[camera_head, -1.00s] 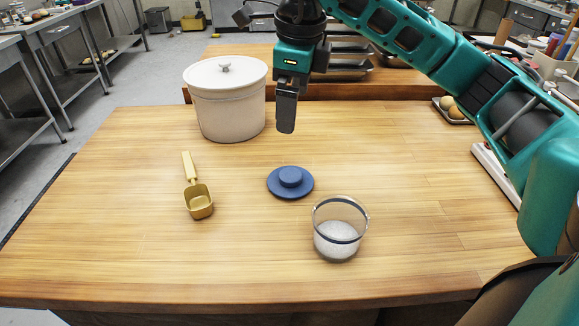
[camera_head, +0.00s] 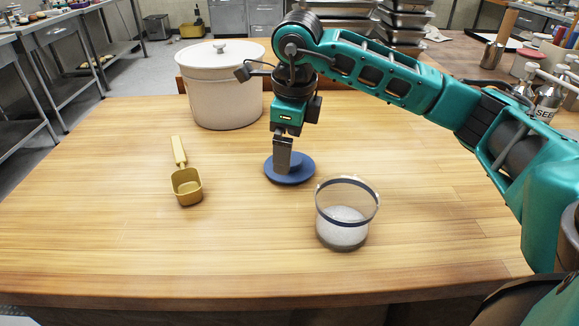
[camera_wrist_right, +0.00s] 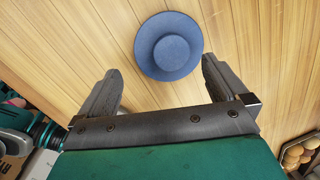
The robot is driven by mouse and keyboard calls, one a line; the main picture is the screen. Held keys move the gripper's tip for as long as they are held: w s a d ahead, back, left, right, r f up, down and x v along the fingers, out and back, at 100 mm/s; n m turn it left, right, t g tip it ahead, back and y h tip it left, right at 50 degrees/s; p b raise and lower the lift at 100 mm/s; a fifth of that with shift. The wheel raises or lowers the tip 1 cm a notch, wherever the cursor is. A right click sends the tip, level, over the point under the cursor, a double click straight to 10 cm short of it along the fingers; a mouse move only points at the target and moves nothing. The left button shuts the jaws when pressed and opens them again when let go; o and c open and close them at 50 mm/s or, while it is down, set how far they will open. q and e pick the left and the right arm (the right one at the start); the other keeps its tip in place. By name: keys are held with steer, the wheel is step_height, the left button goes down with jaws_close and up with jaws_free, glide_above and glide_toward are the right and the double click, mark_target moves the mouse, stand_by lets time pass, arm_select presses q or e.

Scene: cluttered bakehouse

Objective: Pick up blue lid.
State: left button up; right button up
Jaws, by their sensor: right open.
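The blue lid (camera_head: 303,171), a round disc with a raised knob, lies flat on the wooden table. In the right wrist view the lid (camera_wrist_right: 168,46) shows ahead of and between the two fingers. My right gripper (camera_head: 283,168) points down over the lid and hides its knob in the head view. In the right wrist view the right gripper (camera_wrist_right: 158,82) is open with nothing between its fingers. I cannot tell from the head view whether the fingers touch the lid. My left gripper is not in view.
A golden scoop (camera_head: 186,185) lies to the left. A lidded cream pot (camera_head: 226,97) stands behind. The front of the table (camera_head: 200,255) is clear.

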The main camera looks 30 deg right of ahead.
steer(key=f, duration=0.3)
steer(key=w+f, duration=0.1)
steer(key=f, duration=0.1)
steer(key=shift+d, duration=0.2)
steer(key=shift+c, duration=0.4)
steer(key=c, duration=0.8)
